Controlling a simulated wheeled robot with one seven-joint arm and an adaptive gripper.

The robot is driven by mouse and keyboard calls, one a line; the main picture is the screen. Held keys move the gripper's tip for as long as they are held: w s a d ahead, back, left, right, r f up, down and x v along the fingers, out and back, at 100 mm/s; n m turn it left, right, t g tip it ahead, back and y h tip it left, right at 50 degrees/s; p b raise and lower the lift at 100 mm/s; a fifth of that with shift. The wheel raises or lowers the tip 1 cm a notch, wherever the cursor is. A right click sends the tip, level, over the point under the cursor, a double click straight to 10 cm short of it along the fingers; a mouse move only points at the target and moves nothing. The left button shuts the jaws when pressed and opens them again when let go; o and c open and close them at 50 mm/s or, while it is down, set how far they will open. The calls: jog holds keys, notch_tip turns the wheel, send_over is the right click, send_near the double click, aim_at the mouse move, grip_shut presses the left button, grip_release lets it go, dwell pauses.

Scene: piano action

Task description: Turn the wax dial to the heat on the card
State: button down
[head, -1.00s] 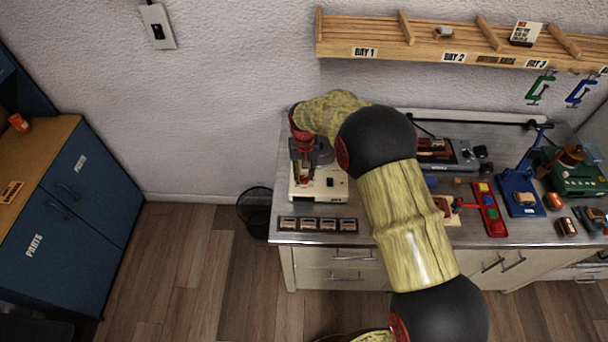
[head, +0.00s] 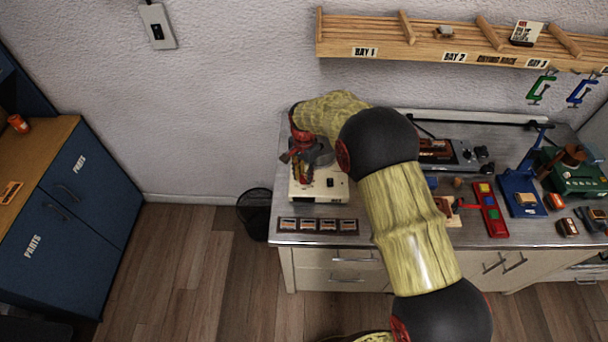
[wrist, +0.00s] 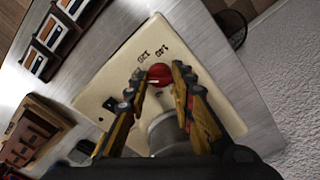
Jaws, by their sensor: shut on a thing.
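The wax dial is a red round knob (wrist: 159,73) on the cream top of the wax unit (wrist: 112,84). In the wrist view my gripper (wrist: 159,81) has a fingertip on each side of the knob and is shut on it. Numbers that look like 120 and 140 are printed beside the knob; its pointer setting cannot be read. In the head view the cream unit (head: 334,190) stands at the bench's left end, with my gripper (head: 300,168) over it, hiding the dial. A small printed card (head: 526,33) stands on the wall rack; its text is unreadable.
Several small framed pieces lie in a dark strip (head: 318,233) at the bench's front edge. A grey cylinder (wrist: 168,134) stands on the unit close to my fingers. Other tools crowd the bench to the right. A dark bin (head: 255,214) stands left of the bench.

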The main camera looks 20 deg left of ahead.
aim_at(304, 176)
jog(key=shift+r+m, duration=0.1)
jog(key=shift+m, duration=0.5)
jog(key=c, duration=1.5)
grip_release()
notch_tip(304, 176, up, 12)
jog(key=shift+n, duration=0.3)
